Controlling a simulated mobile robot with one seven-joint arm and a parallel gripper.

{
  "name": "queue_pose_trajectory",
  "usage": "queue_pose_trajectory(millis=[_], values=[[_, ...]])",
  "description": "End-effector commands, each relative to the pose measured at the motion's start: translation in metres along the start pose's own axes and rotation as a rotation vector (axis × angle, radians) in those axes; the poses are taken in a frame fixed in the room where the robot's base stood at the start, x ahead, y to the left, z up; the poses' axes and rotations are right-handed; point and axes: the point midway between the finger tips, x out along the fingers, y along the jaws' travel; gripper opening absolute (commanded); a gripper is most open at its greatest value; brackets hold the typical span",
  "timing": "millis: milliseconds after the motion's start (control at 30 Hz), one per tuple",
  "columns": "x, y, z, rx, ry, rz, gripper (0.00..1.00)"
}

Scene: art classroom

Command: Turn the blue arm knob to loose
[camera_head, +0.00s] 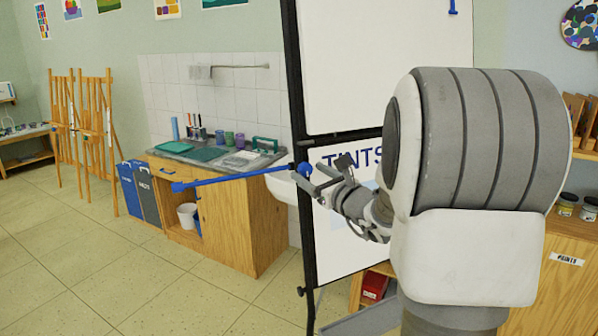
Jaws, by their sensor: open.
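A long blue arm (232,179) sticks out to the left from the black upright of the board stand, with a small blue end piece at its far left. The blue knob (304,169) is at its right end, by the upright. My gripper (307,177) is open, with its fingertips right at the knob. I cannot tell whether the fingers touch the knob or are on both sides of it. The knob's setting and any marking are too small to read. My arm fills the right side and hides part of the board.
The black-framed board stand (297,90) is close beside my gripper, with a "TINTS" panel (345,235) behind it. A wooden sink cabinet (235,225) stands behind the blue arm. Easels (85,130) stand at the left. The tiled floor at front left is clear.

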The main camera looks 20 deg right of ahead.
Motion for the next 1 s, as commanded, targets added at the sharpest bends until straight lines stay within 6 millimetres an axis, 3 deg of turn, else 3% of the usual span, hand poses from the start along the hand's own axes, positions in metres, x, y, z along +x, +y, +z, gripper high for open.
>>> queue_pose_trajectory(millis=[400,800,1000], values=[[0.0085,0.0006,-0.0001,-0.001,0.0,0.001,0.7],[0.0082,0.0005,-0.0002,0.0,0.0,0.001,0.0],[0.0081,0.0006,-0.0006,-0.005,0.0,0.002,0.0]])
